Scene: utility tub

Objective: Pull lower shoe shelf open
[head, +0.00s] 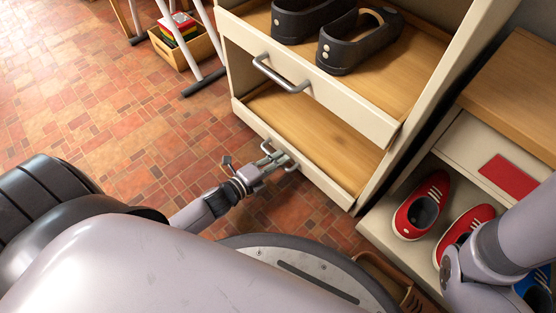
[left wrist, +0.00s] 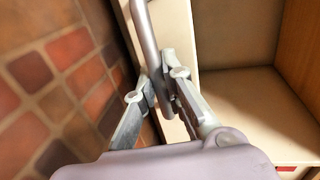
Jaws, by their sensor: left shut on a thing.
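The lower shoe shelf (head: 312,130) is an empty wooden tray with a cream front, low in the cream cabinet. A metal bar handle (head: 292,165) sits on its front. My left gripper (head: 272,158) is at this handle with its fingers closed around the bar. In the left wrist view, the fingers (left wrist: 166,88) pinch the grey handle bar (left wrist: 145,35) beside the cream front. The gripper partly hides the handle in the head view. My right gripper is out of view.
The upper shelf (head: 385,122) holds black shoes (head: 357,40) and has its own handle (head: 280,77). Red shoes (head: 421,205) stand in a unit at right. A crate (head: 196,49) stands on the tiled floor at the back.

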